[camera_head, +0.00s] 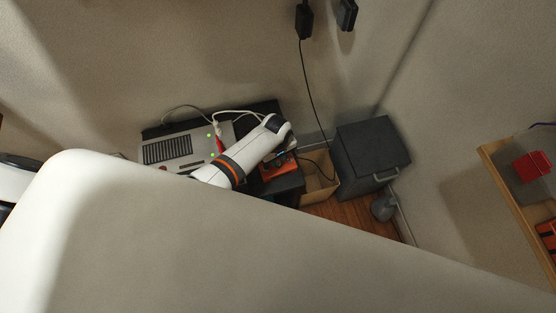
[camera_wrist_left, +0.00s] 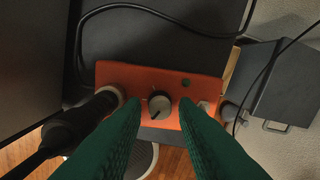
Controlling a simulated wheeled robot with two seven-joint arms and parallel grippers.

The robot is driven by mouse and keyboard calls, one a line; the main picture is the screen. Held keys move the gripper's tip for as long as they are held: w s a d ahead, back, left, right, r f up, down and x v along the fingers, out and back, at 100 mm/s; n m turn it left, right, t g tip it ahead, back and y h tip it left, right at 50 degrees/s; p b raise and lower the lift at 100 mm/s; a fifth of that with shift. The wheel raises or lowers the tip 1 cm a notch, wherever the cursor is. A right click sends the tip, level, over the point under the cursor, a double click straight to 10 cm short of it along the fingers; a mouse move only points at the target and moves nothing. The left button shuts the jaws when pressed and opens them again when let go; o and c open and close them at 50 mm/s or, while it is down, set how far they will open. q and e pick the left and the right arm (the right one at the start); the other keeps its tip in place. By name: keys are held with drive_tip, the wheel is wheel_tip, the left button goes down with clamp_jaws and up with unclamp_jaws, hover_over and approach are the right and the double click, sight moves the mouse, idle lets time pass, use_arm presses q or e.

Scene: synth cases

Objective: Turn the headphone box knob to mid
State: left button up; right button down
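The headphone box is a small orange-red box (camera_head: 280,169) on a dark surface, partly hidden by my left arm in the head view. In the left wrist view the headphone box (camera_wrist_left: 222,90) shows from above, with a round grey knob (camera_wrist_left: 160,101) near its middle. A dark mark on the knob seems to point to the lower left. My left gripper (camera_wrist_left: 160,108) is open, with one green finger on each side of the knob. I cannot tell whether the fingertips touch it. In the head view the gripper (camera_head: 288,152) is at the box, its fingers hard to see. My right gripper is not in view.
A black plug and cable (camera_wrist_left: 75,125) enter the box's left side. A grey console (camera_head: 175,150) with green lights stands left of the arm. A dark grey case (camera_head: 370,150) and an open cardboard box (camera_head: 318,190) stand to the right. A large pale surface blocks the lower head view.

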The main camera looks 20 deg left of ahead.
use_arm(q)
drive_tip(key=shift+d+f, duration=0.1)
drive_tip(key=shift+f, duration=0.65)
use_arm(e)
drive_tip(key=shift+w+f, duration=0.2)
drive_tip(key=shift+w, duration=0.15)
use_arm(q)
drive_tip(key=shift+c, duration=0.5)
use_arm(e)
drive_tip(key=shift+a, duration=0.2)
use_arm(q)
clamp_jaws()
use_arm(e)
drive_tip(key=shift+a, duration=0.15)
